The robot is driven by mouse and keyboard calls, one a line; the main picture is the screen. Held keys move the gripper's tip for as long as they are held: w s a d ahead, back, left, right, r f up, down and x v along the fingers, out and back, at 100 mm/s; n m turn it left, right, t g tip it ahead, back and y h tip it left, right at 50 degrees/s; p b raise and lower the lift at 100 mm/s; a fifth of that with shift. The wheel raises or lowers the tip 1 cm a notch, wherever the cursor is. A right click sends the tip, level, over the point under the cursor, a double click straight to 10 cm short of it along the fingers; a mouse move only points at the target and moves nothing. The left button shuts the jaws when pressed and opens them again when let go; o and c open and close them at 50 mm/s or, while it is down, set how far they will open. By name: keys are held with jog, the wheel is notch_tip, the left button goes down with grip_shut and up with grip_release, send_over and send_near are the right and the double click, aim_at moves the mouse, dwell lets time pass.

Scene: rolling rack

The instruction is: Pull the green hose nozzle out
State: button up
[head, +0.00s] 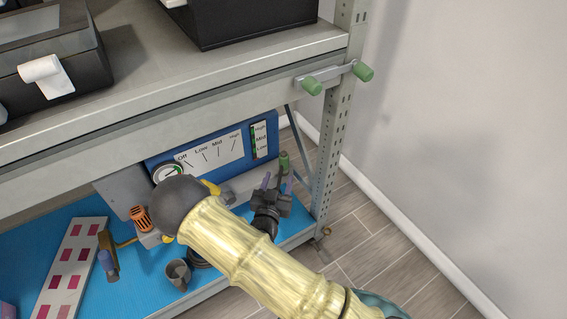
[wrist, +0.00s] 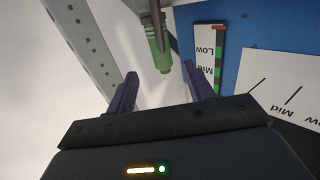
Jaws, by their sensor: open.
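The green hose nozzle (head: 284,162) shows in the head view beside the blue gauge panel, just beyond my fingertips. In the wrist view the nozzle (wrist: 157,38) comes in from the top edge, and its narrower end lies between the two fingertips in the picture. My gripper (head: 278,181) has its purple fingers apart with nothing clamped. The wrist view also shows my gripper (wrist: 159,71) open, with a gap on each side of the nozzle. What the nozzle is fitted into is not clear.
The blue panel (head: 190,152) with a dial and scale stands left of the nozzle. The perforated rack post (head: 333,150) is close on the right, with a diagonal brace. The upper shelf (head: 180,90) overhangs. An orange knob (head: 140,217) and a grey cup (head: 178,272) are on the lower shelf.

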aim_at(283, 163)
jog(key=w, duration=0.3)
jog(key=shift+w+d+b, duration=0.25)
jog(key=shift+d+b, duration=0.05)
jog(key=shift+d, duration=0.05)
jog(key=shift+w, duration=0.1)
jog(key=w, duration=0.1)
jog(key=w+b, duration=0.1)
jog(key=w, duration=0.3)
jog(key=shift+d+r+b, duration=0.3)
jog(key=shift+d+r, duration=0.05)
jog(key=c, duration=1.1)
